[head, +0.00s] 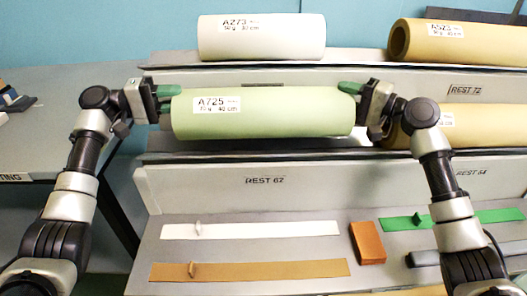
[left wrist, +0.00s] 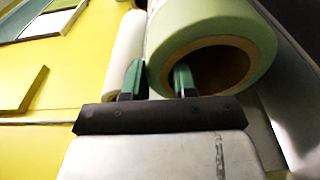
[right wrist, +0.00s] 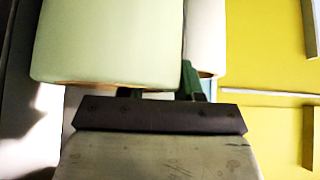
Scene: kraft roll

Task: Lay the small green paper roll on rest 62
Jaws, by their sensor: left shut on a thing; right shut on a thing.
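The green paper roll (head: 265,115), labelled A725, lies level across the middle tier, above the panel marked REST 62 (head: 330,185). My left gripper (head: 166,98) is shut on its left end. In the left wrist view one finger is inside the hollow core and the other outside, with the green wall (left wrist: 215,25) between them. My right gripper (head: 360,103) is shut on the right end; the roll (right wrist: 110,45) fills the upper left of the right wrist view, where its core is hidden. I cannot tell whether the roll touches the rest's surface.
A white roll (head: 262,37), A273, lies on the upper tier behind. A brown roll (head: 470,125) lies on the middle tier close to my right gripper. Another brown roll (head: 470,45) lies above it. White (head: 270,230) and brown (head: 270,269) strips and an orange block (head: 367,243) lie below in front.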

